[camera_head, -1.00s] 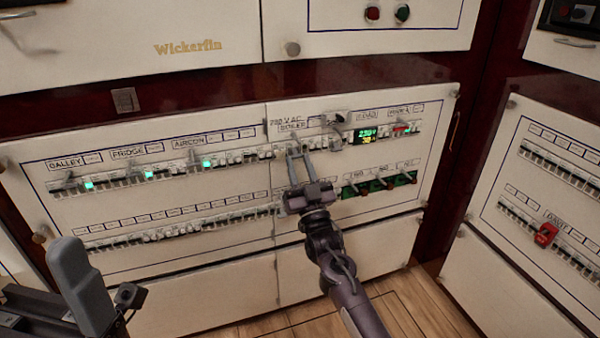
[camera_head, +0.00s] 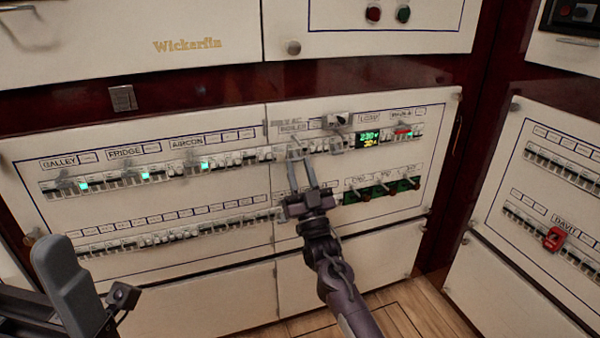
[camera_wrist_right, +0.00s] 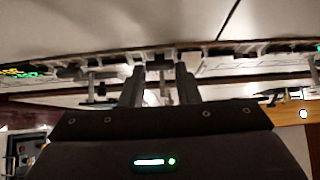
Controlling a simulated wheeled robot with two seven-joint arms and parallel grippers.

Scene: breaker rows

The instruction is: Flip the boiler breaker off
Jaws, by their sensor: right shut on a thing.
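The boiler breaker (camera_head: 295,153) sits in the upper row of the white panel, under the BOILER label (camera_head: 293,127). It is small and partly hidden by my fingers. My right gripper (camera_head: 301,152) reaches up to it from below and is shut on it. In the right wrist view my two fingers (camera_wrist_right: 160,72) stand on either side of a small pale breaker part (camera_wrist_right: 160,63). I cannot make out the lever's position.
A knob (camera_head: 337,118) and a lit meter (camera_head: 368,138) are close on the right. Green-backed switches (camera_head: 382,187) are below right. A red DAVIT breaker (camera_head: 554,239) is on the side panel.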

